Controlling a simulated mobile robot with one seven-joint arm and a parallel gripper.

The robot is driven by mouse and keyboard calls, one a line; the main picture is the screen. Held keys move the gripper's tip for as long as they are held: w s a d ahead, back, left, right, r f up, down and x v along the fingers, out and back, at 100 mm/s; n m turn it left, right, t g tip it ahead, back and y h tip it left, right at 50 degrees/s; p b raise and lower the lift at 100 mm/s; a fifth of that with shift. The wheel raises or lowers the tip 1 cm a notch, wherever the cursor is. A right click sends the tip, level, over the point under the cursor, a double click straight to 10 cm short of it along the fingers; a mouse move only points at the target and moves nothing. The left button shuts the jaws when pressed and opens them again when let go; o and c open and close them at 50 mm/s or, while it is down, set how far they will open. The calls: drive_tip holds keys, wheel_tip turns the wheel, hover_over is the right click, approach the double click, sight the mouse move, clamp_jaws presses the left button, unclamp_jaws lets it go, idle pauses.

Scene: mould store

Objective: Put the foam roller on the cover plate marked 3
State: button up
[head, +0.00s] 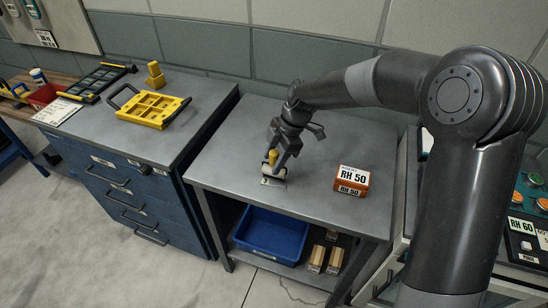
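The foam roller appears as a small pale cylinder with a yellow upright grip (272,157) on the grey bench. It sits at or on a small light plate with a dark mark (266,182), which looks like the cover plate marked 3, though the digit is too small to read surely. My gripper (276,162) points down with its fingers around the yellow grip. The fingers hide part of the roller. I cannot tell whether they press on the grip or stand apart from it, nor whether the roller touches the plate.
An orange and white box marked RH 50 (351,181) stands right of my gripper. A blue bin (270,233) and wooden blocks (317,258) are on the shelf below. The blue drawer cabinet (120,185) at left carries a yellow frame (153,109). The bench's front left is clear.

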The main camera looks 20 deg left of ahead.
drive_tip(key=shift+r, duration=0.1)
drive_tip(key=v, duration=1.2)
drive_tip(key=s+d+r+m+t+h, duration=0.1)
drive_tip(key=s+d+r+m+t, duration=0.25)
drive_tip(key=d+m, duration=0.45)
drive_tip(key=s+d+r+m+t+h, duration=0.25)
drive_tip(key=s+d+m, duration=0.25)
drive_tip(key=d, duration=0.5)
drive_tip(key=s+d+m+t, duration=0.2)
drive_tip(key=s+d+m, duration=1.1)
drive_tip(key=shift+d+r+t, duration=0.25)
drive_tip(key=shift+d+t, duration=0.05)
drive_tip(key=shift+s, duration=0.15)
